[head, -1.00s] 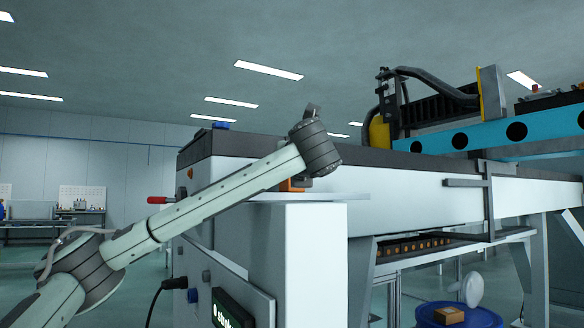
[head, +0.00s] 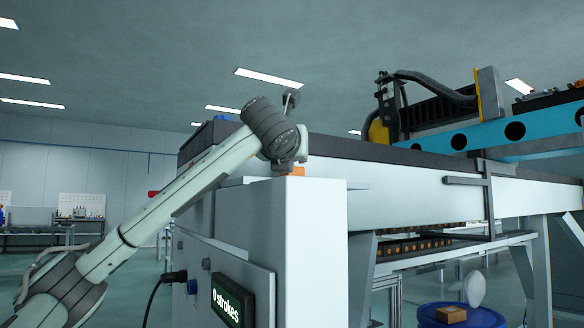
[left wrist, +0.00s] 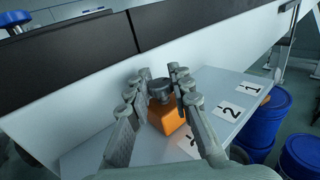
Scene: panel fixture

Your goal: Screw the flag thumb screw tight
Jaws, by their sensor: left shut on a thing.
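The flag thumb screw (left wrist: 160,88) shows in the left wrist view as a dark grey head on top of an orange block (left wrist: 165,117). My left gripper (left wrist: 160,76) has its fingers on either side of the dark head, shut on it. The screw's flag shape and its thread are hidden. In the head view the orange block (head: 291,171) peeks out below my left wrist, above the white cabinet. The fingers and the screw are hidden there behind the wrist. My right gripper is in neither view.
A light shelf (left wrist: 215,84) beside the block carries number cards, including 1 (left wrist: 254,89) and 2 (left wrist: 228,111). A dark-topped machine bed (left wrist: 187,21) runs alongside. Blue drums (left wrist: 302,156) stand below. A display (head: 229,302) reads "0 strokes".

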